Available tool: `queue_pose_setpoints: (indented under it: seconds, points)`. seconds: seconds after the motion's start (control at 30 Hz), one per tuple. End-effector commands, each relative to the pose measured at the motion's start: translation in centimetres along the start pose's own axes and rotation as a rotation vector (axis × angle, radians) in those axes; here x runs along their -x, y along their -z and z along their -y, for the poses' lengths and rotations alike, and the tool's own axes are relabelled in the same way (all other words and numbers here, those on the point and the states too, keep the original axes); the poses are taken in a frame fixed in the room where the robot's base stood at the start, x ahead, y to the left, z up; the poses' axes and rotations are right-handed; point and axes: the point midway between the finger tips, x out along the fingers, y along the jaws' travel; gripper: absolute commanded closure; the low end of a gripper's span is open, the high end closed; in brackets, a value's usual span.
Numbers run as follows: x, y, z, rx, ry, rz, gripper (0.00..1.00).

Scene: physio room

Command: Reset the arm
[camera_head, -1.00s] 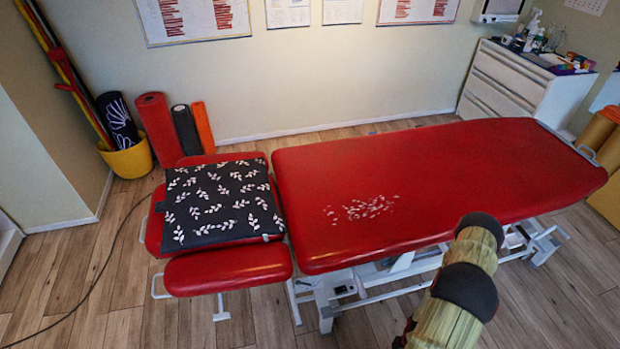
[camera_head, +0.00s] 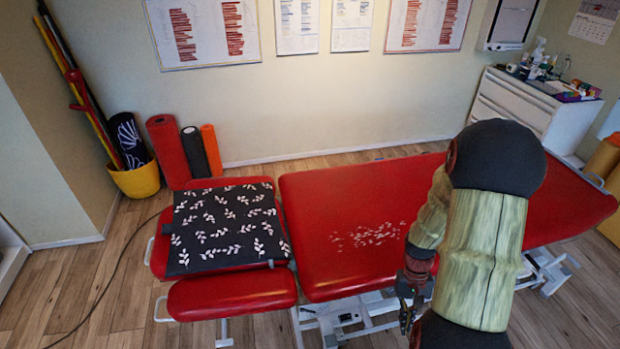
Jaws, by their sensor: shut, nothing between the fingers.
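My arm rises at the lower right of the head view, in front of the red treatment table, and covers part of its near right side. My gripper (camera_head: 408,312) hangs below the arm's bend, pointing down, by the near edge of the table. Its fingers are small and dark in the picture; they are shut with nothing visible held. The red treatment table (camera_head: 335,205) has a white worn patch on its top.
A black leaf-patterned cushion (camera_head: 225,228) lies on the table's head section. A yellow bucket (camera_head: 138,180) and upright rolls (camera_head: 167,150) stand at the back left. A white drawer unit (camera_head: 515,103) stands at the back right.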

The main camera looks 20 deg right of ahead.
Motion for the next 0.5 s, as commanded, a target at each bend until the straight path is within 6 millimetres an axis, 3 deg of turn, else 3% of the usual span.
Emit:
queue_pose_setpoints:
  seconds: [0.03,0.2,0.5]
  points:
    - [2.2,-0.6,0.9,0.014,-0.007,-0.026,1.00]
    - [8.0,-3.1,3.9,0.055,-0.018,-0.099,1.00]
    - [16.3,-8.6,9.2,0.157,-0.015,-0.264,1.00]
